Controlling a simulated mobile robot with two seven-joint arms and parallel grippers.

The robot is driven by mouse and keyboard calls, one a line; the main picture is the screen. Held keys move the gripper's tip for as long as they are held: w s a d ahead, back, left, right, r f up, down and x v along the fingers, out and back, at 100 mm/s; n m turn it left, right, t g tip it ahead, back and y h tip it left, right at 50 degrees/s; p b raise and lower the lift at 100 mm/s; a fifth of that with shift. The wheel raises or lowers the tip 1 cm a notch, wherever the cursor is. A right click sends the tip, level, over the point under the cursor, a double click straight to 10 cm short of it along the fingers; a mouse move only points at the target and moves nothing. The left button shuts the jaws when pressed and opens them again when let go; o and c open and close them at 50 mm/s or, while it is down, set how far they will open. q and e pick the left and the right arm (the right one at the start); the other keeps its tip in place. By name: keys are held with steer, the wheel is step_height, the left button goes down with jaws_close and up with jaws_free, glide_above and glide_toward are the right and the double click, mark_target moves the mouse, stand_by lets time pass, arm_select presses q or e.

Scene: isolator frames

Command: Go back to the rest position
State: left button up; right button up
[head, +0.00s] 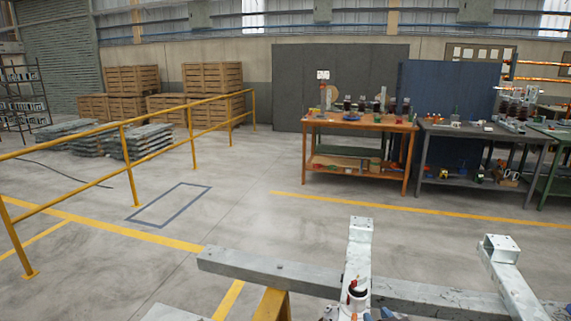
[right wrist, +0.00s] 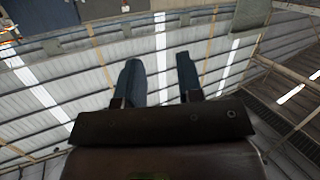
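My right gripper (right wrist: 160,76) shows in the right wrist view with its two dark blue fingers apart and nothing between them. It points up toward the roof. In the head view only blue tips that look like this gripper (head: 378,314) show at the bottom edge. A grey metal beam (head: 240,265) of the frame crosses the lower right, with a pale upright post (head: 359,245) and a second pale post (head: 507,270). A whitish part with a black and red top (head: 355,294) is beside the blue tips; I cannot tell whether they touch. My left gripper is not in view.
A yellow support (head: 271,304) stands under the beam. A yellow railing (head: 126,165) runs along the left. An orange workbench (head: 340,124) and a grey workbench (head: 470,130) stand at the back right. Wooden crates (head: 212,82) are behind the railing. The middle floor is clear.

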steer(key=s+d+f+g+h, duration=0.1)
steer(key=s+f, duration=0.3)
steer(key=s, duration=0.4)
steer(key=s+d+f+m+g+h, duration=0.1)
steer(key=s+d+f, duration=0.2)
steer(key=s+f, duration=0.2)
steer(key=s+d+f+m+g+h, duration=0.1)
steer(key=s+d+f, duration=0.2)
steer(key=s, duration=0.8)
steer(key=shift+f+g, duration=0.4)
steer(key=shift+f, duration=0.4)
